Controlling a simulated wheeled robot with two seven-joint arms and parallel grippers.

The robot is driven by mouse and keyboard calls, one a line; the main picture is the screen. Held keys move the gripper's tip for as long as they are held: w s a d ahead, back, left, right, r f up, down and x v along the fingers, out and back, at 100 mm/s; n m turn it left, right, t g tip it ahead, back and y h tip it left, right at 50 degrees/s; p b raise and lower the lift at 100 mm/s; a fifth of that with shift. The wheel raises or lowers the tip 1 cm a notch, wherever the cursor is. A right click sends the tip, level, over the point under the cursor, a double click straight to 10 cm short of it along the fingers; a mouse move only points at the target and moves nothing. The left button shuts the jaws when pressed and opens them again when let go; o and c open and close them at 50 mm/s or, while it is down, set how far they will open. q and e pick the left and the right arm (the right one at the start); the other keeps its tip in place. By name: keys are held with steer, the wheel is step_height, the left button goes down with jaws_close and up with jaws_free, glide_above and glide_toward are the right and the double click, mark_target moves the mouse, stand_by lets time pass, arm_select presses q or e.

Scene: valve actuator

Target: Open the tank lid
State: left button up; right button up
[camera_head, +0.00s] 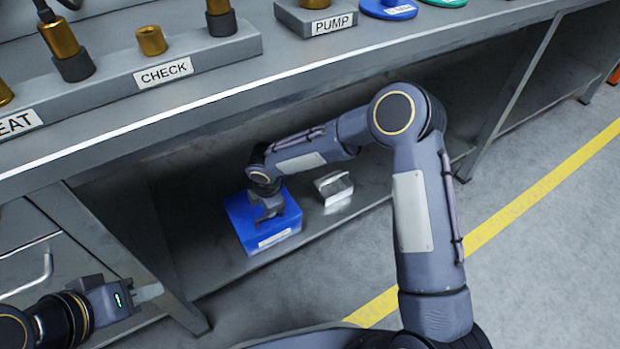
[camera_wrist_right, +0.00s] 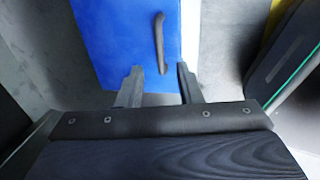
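The blue tank (camera_head: 247,228) stands on the low shelf under the bench, with a white label on its front. My right gripper (camera_head: 268,212) is over its top and hides part of it. In the right wrist view the blue top (camera_wrist_right: 110,40) carries a dark bar handle (camera_wrist_right: 160,42). The right gripper (camera_wrist_right: 160,84) is open there, its fingers apart, with the handle's near end close to the gap between them. Whether they touch it is unclear. The lid seam does not show.
A silver metal piece (camera_head: 333,187) sits on the shelf just right of the tank. The bench top (camera_head: 300,75) overhangs the shelf, with CHECK (camera_head: 164,73) and PUMP (camera_head: 333,24) stations on it. A drawer with a handle (camera_head: 30,280) is at left.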

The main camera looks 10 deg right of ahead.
steer(key=s+d+r+m+b, duration=0.1)
steer(key=s+d+r+m, duration=0.3)
steer(key=d+r, duration=0.6)
steer(key=shift+s+d+r+m+t, duration=0.2)
steer(key=shift+d+r+m+t, duration=0.15)
steer(key=shift+r+m, duration=0.6)
